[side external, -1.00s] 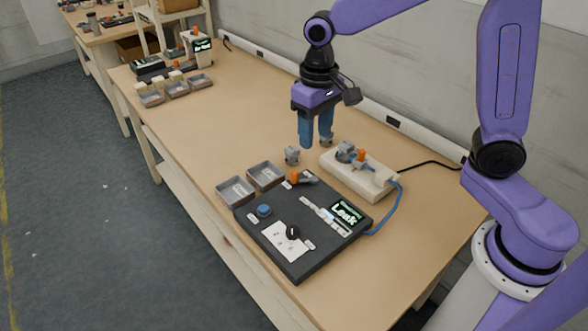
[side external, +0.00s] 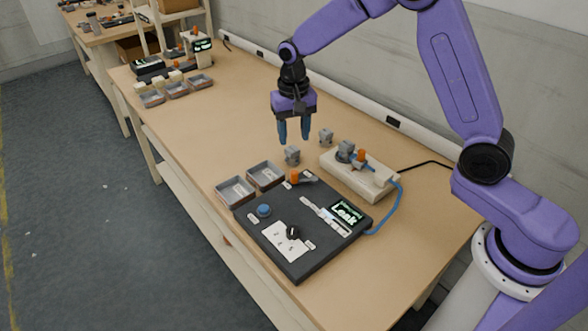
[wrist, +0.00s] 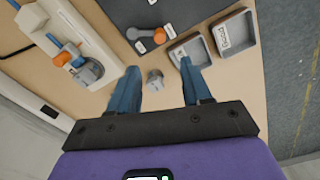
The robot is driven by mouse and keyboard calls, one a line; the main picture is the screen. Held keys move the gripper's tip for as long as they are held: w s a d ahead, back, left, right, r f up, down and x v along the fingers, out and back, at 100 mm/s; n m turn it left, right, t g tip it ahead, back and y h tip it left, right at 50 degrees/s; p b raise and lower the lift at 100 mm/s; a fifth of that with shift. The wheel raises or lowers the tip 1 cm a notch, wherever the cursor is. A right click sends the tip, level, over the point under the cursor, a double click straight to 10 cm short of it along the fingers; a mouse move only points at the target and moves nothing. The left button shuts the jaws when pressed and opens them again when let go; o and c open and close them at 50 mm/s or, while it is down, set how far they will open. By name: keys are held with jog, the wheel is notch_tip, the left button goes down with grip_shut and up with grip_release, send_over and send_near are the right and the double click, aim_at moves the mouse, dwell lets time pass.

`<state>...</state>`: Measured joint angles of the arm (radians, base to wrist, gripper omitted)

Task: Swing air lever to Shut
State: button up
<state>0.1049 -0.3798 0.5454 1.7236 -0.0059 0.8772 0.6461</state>
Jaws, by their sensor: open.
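The air lever (side external: 306,178) is a short grey handle with an orange knob, mounted at the far edge of a dark control panel (side external: 262,232). In the wrist view the lever (wrist: 146,35) lies at the top, its orange knob toward the trays. Small white labels sit beside it; I cannot read them. My gripper (side external: 294,137) is open and empty, pointing down above the table beyond the panel, apart from the lever. In the wrist view its blue fingers (wrist: 159,70) straddle the view of a small grey fitting (wrist: 155,79).
The grey fitting (side external: 292,155) stands near the lever; another (side external: 326,136) stands behind it. A white fixture (side external: 372,182) with grey and orange parts sits right, with a blue hose (side external: 396,210). Two grey trays (side external: 236,190) lie left. The panel's display (side external: 347,213) reads "Leak".

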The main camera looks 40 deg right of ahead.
aim_at(294, 171)
notch_tip(294, 171, down, 12)
jog(key=shift+f, duration=0.1)
dwell(0.4)
grip_shut()
